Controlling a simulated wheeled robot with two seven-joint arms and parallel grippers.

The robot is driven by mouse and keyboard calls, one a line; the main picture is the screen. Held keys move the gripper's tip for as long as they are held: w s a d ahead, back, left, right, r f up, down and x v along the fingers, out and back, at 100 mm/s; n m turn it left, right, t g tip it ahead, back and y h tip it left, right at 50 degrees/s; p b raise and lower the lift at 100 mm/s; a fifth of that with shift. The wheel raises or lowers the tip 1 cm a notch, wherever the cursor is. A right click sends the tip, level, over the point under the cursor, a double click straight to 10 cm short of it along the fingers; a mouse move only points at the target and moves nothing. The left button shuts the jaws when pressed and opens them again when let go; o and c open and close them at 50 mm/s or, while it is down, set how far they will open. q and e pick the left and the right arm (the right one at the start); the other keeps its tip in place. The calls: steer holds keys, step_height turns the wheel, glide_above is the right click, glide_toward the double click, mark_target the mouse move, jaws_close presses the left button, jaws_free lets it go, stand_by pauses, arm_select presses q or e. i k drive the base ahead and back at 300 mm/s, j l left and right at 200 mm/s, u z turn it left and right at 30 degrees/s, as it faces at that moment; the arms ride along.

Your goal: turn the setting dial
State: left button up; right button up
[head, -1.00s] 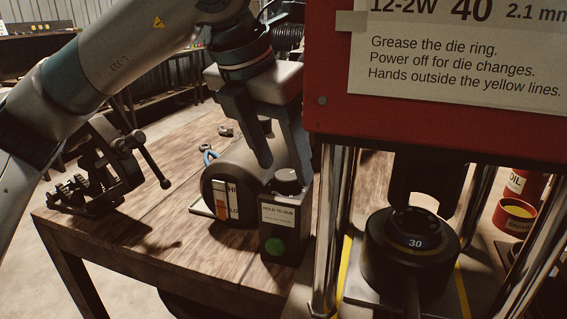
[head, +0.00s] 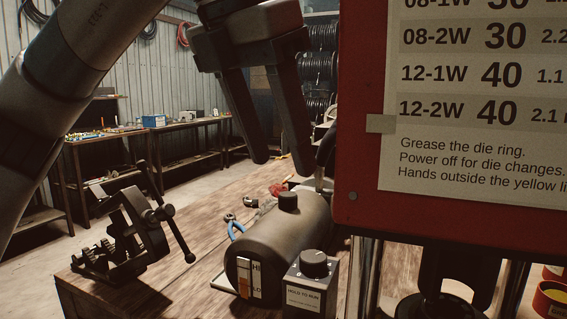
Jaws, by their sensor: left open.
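The setting dial (head: 314,263) is a dark round knob on top of a small dark box (head: 310,288) with a white "HOLD TO RUN" label, at the lower middle of the head view. The box's lower part is cut off by the picture's edge. My left gripper (head: 283,160) hangs from the top with its two dark fingers apart and nothing between them. It is above and a little left of the dial, clear of it. My right gripper does not show.
A dark cylindrical tank (head: 285,240) with a cap stands left of the dial box. A red press (head: 360,170) with a printed chart blocks the right. A black vise (head: 125,245) sits at the bench's left. Blue-handled pliers (head: 236,226) lie behind.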

mark_target(312, 261)
steer(key=k, duration=0.95)
